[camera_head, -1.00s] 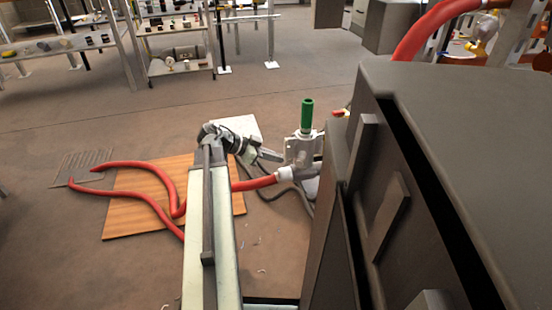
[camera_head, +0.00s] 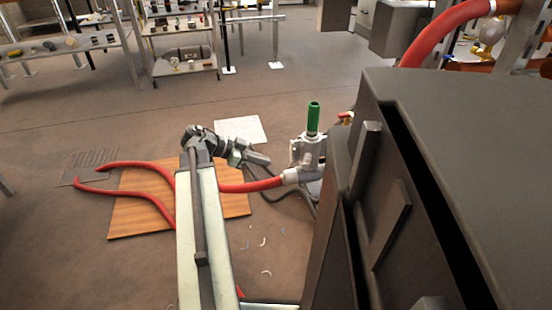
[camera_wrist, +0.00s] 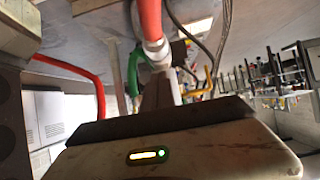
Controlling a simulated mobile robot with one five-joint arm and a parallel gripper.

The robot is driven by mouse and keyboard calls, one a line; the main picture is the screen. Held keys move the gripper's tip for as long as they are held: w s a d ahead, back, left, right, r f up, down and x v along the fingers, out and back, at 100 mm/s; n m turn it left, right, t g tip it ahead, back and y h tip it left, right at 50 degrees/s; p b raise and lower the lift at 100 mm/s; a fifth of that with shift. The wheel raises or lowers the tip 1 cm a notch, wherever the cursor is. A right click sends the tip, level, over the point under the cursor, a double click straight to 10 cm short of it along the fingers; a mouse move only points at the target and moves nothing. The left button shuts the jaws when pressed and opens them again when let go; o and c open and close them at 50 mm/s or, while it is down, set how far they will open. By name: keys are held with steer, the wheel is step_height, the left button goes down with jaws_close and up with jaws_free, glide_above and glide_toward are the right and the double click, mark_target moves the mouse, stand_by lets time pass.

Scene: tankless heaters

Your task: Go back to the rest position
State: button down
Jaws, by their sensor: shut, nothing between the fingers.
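My gripper (camera_head: 264,161) is at the end of my arm, just left of the valve with the green handle (camera_head: 313,117). It is shut and empty, and a gap shows between its tip and the grey valve body (camera_head: 306,152). The green handle stands upright. A red hose (camera_head: 255,186) runs into the fitting at the valve's lower left. In the wrist view a green part (camera_wrist: 134,70) and a red hose (camera_wrist: 150,18) show beyond my gripper's body.
A large dark cabinet (camera_head: 460,160) fills the right side, close to the valve. A wooden board (camera_head: 130,217) lies on the floor under red hoses, with a white sheet (camera_head: 240,129) behind it. Shelves (camera_head: 185,68) stand at the back. The floor between is open.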

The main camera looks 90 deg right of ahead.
steer(key=w+a+f+b, duration=0.1)
steer(key=w+a, duration=0.1)
steer(key=w, duration=0.4)
steer(key=shift+w+f, duration=0.3)
steer(key=shift+f, duration=0.1)
